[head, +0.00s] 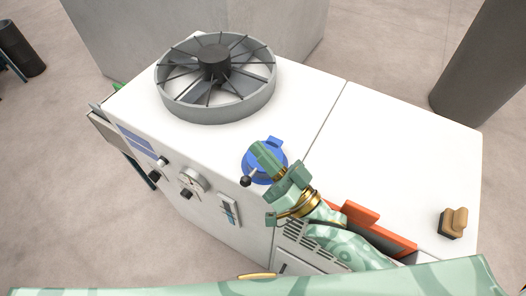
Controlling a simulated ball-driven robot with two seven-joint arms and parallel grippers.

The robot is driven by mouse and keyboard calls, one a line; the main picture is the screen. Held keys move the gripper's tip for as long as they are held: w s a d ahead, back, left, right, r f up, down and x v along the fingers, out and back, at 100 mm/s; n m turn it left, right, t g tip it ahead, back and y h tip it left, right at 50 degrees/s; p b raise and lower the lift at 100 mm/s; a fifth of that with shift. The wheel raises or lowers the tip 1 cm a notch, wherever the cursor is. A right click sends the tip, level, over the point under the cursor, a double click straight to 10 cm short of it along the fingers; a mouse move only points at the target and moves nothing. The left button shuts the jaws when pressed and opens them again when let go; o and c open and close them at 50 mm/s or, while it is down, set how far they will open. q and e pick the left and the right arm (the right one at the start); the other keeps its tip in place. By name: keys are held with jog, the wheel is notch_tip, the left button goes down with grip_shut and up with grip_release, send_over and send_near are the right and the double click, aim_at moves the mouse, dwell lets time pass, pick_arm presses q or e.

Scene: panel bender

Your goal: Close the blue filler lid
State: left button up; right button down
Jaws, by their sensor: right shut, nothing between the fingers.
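The blue filler lid (276,148) is on the white top of the machine (305,110), near its front edge and in front of the fan. Its round blue part and a small tab at the back show. My right gripper (258,165) is over the lid and covers much of it. Its fingers are shut with nothing held. I cannot tell whether it touches the lid, or how far the lid is open. My left gripper is out of view.
A large grey fan (259,107) stands on the machine top behind the lid. A small black-knobbed lever (246,181) is beside my gripper.

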jog(key=s+r+p, duration=1.3)
jog(key=s+p, duration=0.1)
jog(key=p, duration=0.1)
jog(key=s+d+f+n+g+h+b, duration=0.1)
jog(key=d+f+g+h+b, duration=0.2)
jog(key=f, duration=1.1)
jog(key=d+f+n+g+h+b, duration=0.2)
jog(key=d+f+g+h, duration=0.15)
jog(key=f, duration=1.05)
jog(key=s+d+f+n+g+h+b, duration=0.1)
jog(key=d+f+g+h+b, duration=0.2)
jog(key=f, duration=1.1)
jog(key=s+d+f+m+g+h+b, duration=0.1)
jog(key=s+d+f+b, duration=0.3)
jog(key=f, duration=0.7)
jog(key=s+d+f+m+g+h+b, duration=0.1)
jog(key=s+d+f+g+h+b, duration=0.2)
jog(key=f, duration=0.8)
jog(key=s+d+f+m+g+h+b, duration=0.1)
jog(key=s+d+f+g+h+b, duration=0.1)
jog(key=s+d+f+b, duration=0.4)
jog(key=shift+s+d+f+g+b, duration=0.2)
jog(key=shift+s+f+g+b, duration=0.15)
jog(key=shift+s+f+b, duration=2.2)
